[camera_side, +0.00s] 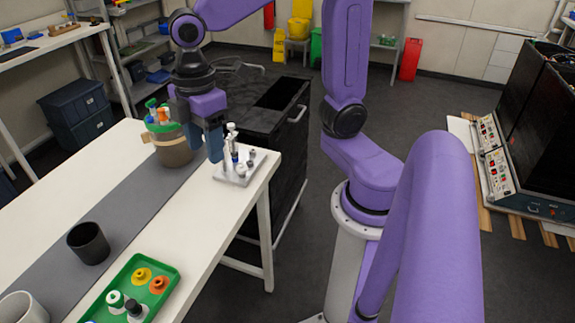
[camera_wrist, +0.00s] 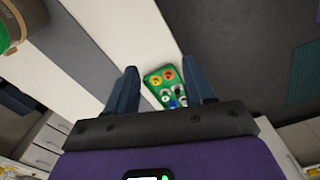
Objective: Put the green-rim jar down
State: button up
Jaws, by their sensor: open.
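The green-rim jar (camera_side: 176,153) is a brown pot with a green rim and a tan band. It looks upright on the grey strip at the table's far end, with colourful capped items at its top. In the wrist view, part of the jar (camera_wrist: 33,14) is cut off at the upper left, outside my fingers. My gripper (camera_side: 210,150) points down just right of the jar in the side view. In the wrist view my gripper (camera_wrist: 160,68) has its fingers spread with nothing held between them. Whether a finger touches the jar cannot be told.
A metal rack (camera_side: 233,176) with small vials stands close by on the right, near the table edge. A black cup (camera_side: 88,245), a pale cup (camera_side: 22,310) and a green tray (camera_side: 166,272) with several capped items stand nearer the camera. The strip between jar and black cup is clear.

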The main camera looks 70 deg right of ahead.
jog(key=s+d+f, duration=0.2)
jog(key=s, duration=0.5)
jog(key=s+d+f+m, duration=0.1)
jog(key=s+d+f, duration=0.1)
jog(key=s, duration=0.5)
jog(key=shift+s+d+f+m, duration=0.15)
jog(key=shift+d+f+m, duration=0.15)
jog(key=shift+f, duration=0.35)
